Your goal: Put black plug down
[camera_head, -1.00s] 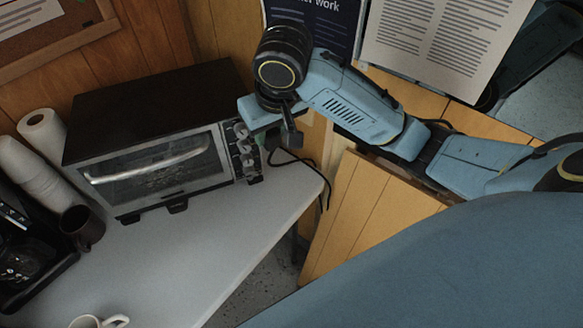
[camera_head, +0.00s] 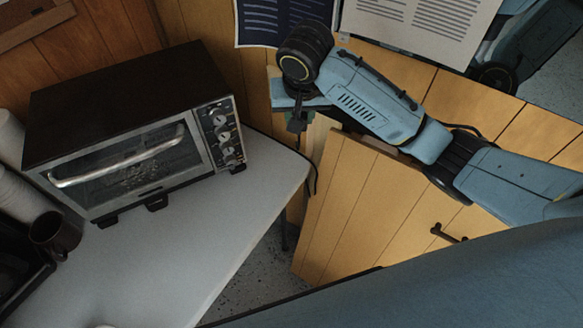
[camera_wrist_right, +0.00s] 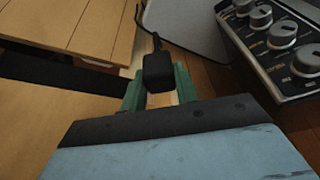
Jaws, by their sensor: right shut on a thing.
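The black plug (camera_wrist_right: 158,73) is held between the green fingers of my right gripper (camera_wrist_right: 160,88) in the right wrist view. A dark cord runs up from it. In the head view, my right gripper (camera_head: 296,120) is off the right end of the white table, in front of the wood-panelled wall; the plug (camera_head: 296,124) shows there as a small dark block, partly hidden by the wrist. It is in the air, apart from the table. My left gripper is not in view.
A dark mug (camera_head: 55,236) is at the left. A wooden cabinet (camera_head: 365,205) is below my right arm.

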